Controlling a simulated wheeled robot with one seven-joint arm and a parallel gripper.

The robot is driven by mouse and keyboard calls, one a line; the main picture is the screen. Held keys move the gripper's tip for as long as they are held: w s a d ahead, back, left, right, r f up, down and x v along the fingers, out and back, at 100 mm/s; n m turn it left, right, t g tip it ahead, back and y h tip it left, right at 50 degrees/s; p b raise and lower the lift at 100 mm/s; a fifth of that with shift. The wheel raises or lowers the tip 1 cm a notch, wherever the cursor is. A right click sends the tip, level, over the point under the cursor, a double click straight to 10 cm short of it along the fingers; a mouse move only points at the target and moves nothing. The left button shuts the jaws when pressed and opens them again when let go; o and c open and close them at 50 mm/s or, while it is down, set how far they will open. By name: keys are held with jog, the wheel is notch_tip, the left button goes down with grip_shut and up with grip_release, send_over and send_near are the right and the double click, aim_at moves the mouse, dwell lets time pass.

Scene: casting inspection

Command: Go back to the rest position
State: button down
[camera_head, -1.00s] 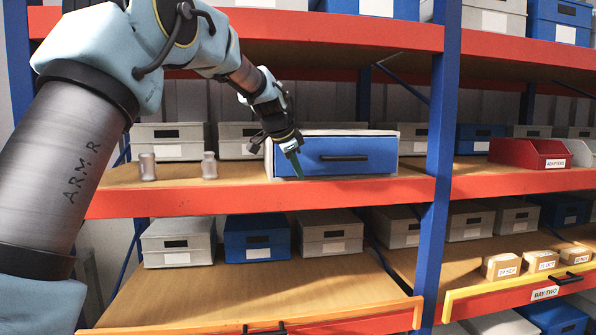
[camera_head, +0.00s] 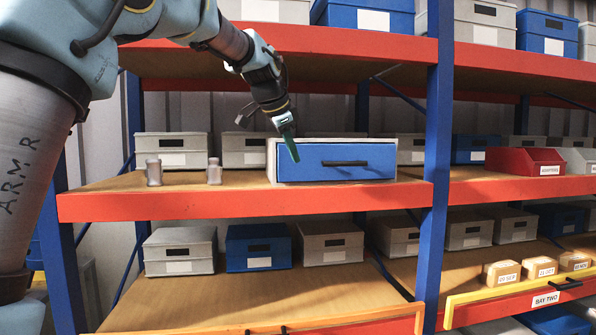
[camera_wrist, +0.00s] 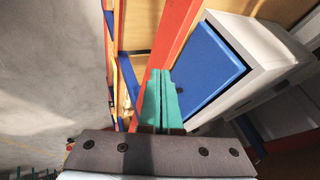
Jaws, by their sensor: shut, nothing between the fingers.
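My gripper (camera_head: 291,147) has green fingers pressed together with nothing between them. In the head view it points down in front of the upper left part of a blue drawer front (camera_head: 340,170). The drawer sits in a light grey housing on the middle shelf and looks closed. In the wrist view my shut fingers (camera_wrist: 161,100) show beside the blue drawer front (camera_wrist: 205,65); I cannot tell the exact gap between them.
Two small grey metal castings (camera_head: 154,172) (camera_head: 214,171) stand on the middle shelf left of the drawer. A blue upright post (camera_head: 433,160) divides the bays. A red bin (camera_head: 525,160) and small labelled boxes (camera_head: 501,273) are in the right bay. The lower left board (camera_head: 255,293) is clear in front.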

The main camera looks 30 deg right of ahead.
jog(key=w+a+f+n+y, duration=0.2)
jog(key=a+f+n, duration=0.3)
jog(key=a+f, duration=0.5)
jog(key=w+a+f+n+y, duration=0.2)
jog(key=a+f+n, duration=0.3)
jog(key=a, duration=0.8)
jog(key=s+a+f+n+g+y, duration=0.1)
jog(key=s+a+f+n, duration=0.4)
jog(key=s+a+f, duration=0.3)
jog(key=s+a+f+n+g+y, duration=0.1)
jog(key=s+a+f+n, duration=0.3)
jog(key=s+a+f, duration=0.4)
jog(key=a, duration=0.6)
jog(key=shift+s+a+f+n, duration=0.15)
jog(key=shift+a+f+n, duration=0.2)
jog(key=shift+a+n, duration=0.05)
